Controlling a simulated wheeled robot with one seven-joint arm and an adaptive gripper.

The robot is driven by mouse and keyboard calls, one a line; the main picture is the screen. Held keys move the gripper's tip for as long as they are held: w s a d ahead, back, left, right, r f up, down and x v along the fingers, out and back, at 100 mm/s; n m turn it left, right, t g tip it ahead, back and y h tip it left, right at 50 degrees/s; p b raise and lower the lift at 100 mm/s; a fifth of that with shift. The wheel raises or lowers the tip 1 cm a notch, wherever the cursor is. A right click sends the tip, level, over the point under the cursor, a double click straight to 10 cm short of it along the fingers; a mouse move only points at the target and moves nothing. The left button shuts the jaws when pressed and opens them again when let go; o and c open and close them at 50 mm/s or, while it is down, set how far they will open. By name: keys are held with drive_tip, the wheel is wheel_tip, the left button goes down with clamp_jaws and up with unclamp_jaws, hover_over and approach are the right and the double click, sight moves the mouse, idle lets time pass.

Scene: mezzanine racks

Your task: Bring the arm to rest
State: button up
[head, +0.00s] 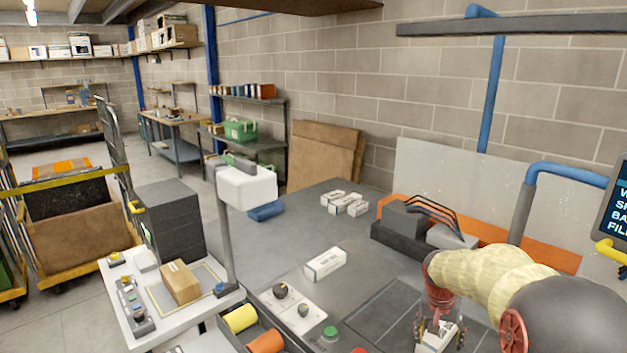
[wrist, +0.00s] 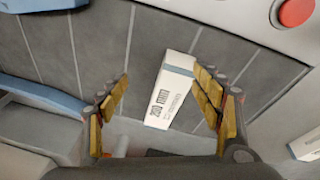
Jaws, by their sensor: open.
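My arm reaches in at the lower right of the head view, with my gripper (head: 438,325) low over the dark bench surface. In the wrist view my gripper (wrist: 162,76) is open, with its yellow-padded fingers spread wide. A white carton (wrist: 174,88) with a blue-grey band and "200 mm" print lies between and beyond the fingers, closer to the right one. I see clear space between the carton and the left finger. Whether the right finger touches it, I cannot tell.
A similar white carton (head: 325,263) lies mid-bench, and several more (head: 345,203) lie farther back. A control panel (head: 291,308), a green button (head: 330,334) and a dark machine block (head: 405,240) stand around the arm. A red button (wrist: 296,11) shows in the wrist view.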

drive_tip(key=s+a+r+n+t, duration=0.1)
drive_tip(key=s+a+r, duration=0.4)
drive_tip(key=s, duration=0.5)
drive_tip(key=s+a+r+n+t+y, duration=0.1)
drive_tip(key=s+a+r+n, duration=0.2)
drive_tip(key=s, duration=0.8)
drive_tip(key=s+a+r+n+t+y, duration=0.1)
drive_tip(key=s+a+r+t, duration=0.1)
drive_tip(key=s+a+r, duration=0.5)
drive_tip(key=shift+s+a+r+n, duration=0.35)
drive_tip(key=shift+s+r+n, duration=0.05)
drive_tip(key=shift+s, duration=1.85)
